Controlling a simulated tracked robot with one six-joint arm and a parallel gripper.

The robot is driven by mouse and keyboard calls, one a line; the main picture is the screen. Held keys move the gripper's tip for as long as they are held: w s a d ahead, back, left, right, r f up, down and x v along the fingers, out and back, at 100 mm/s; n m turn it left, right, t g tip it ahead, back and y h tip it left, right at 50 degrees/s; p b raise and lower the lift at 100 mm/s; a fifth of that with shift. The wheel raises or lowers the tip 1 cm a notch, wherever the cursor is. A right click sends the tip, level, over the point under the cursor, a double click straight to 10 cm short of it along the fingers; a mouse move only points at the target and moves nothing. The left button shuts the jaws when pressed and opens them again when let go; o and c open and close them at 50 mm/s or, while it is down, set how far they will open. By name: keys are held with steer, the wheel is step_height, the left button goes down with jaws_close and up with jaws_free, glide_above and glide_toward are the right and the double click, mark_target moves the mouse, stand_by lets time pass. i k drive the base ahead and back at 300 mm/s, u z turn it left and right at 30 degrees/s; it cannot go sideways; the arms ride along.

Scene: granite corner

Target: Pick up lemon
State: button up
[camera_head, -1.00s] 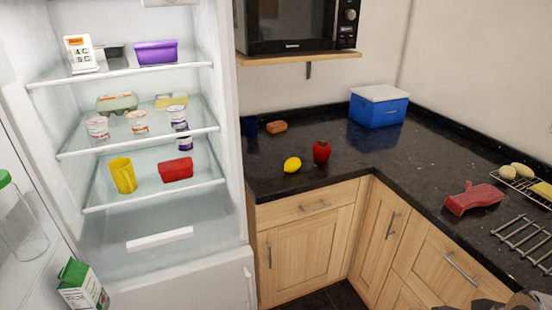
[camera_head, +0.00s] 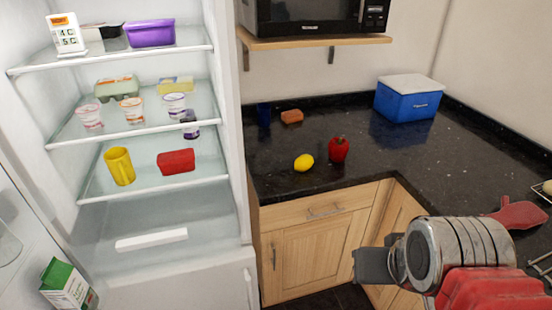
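The lemon (camera_head: 304,163) is small and yellow. It lies on the black granite counter (camera_head: 372,165), near its front edge and left of the inner corner. My gripper (camera_head: 372,265) shows at the lower right, in front of the wooden cabinet doors, well short of the lemon and lower in the picture. Its grey finger end points left. Whether it is open or shut does not show. Nothing hides the lemon.
A red pepper (camera_head: 338,149) stands just right of the lemon. An orange-brown block (camera_head: 292,117) and a dark blue cup (camera_head: 264,114) are behind. A blue cooler (camera_head: 408,98) stands at the back. The open fridge (camera_head: 130,175) is left; a microwave shelf (camera_head: 310,42) hangs above.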

mark_target(302, 163)
steer(key=u, duration=0.65)
steer(key=i, duration=0.9)
steer(key=u, duration=0.55)
